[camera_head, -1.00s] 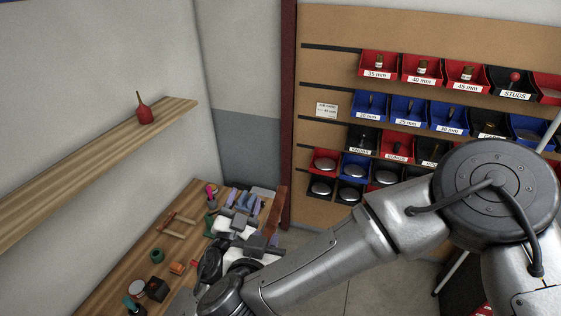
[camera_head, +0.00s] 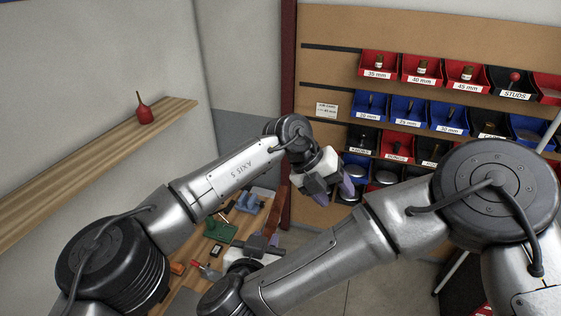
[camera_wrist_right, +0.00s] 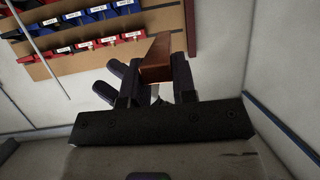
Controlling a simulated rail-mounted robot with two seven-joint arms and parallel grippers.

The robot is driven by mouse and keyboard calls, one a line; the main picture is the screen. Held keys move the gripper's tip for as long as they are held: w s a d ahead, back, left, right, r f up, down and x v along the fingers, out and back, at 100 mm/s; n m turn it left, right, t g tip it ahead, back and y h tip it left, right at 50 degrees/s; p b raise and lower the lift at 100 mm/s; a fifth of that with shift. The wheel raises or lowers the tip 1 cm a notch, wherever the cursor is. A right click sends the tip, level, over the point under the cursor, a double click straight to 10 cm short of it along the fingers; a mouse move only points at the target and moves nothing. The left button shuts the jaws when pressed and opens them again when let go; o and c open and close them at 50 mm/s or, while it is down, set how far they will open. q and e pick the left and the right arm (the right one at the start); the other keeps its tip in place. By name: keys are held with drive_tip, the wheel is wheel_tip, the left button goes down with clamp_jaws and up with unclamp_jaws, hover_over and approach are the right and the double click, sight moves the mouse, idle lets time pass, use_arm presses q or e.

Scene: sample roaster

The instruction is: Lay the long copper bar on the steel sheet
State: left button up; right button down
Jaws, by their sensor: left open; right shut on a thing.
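The long copper bar (camera_head: 277,208) is held in my right gripper (camera_head: 262,244), whose dark fingers close around its near end. In the right wrist view the copper bar (camera_wrist_right: 158,52) sticks out from between the fingers, away from the camera. In the head view it slants up and away above the bench's right end. My left gripper (camera_head: 338,192) is open and empty, to the right of the bar, in front of the rack of bins. I cannot make out the steel sheet in either view; my arms cover much of the bench.
The wooden bench (camera_head: 196,278) carries a green piece (camera_head: 219,231), blue blocks (camera_head: 247,201) and small tools. A wall shelf (camera_head: 100,168) holds a red oil can (camera_head: 144,112). Red, blue and black bins (camera_head: 407,110) hang on the board at right.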

sight(278, 214)
use_arm(q)
drive_tip(key=w+a+r+y, duration=0.1)
drive_tip(key=a+r+y, duration=0.65)
drive_tip(key=a, duration=0.35)
use_arm(e)
drive_tip(key=shift+r, duration=0.1)
use_arm(q)
drive_tip(key=shift+y, duration=0.25)
drive_tip(key=f, duration=0.4)
drive_tip(key=s+f, duration=0.1)
drive_tip(key=f, duration=0.6)
drive_tip(key=shift+s+a+f, duration=0.3)
drive_tip(key=shift+s+a, duration=0.05)
drive_tip(key=shift+a, duration=0.05)
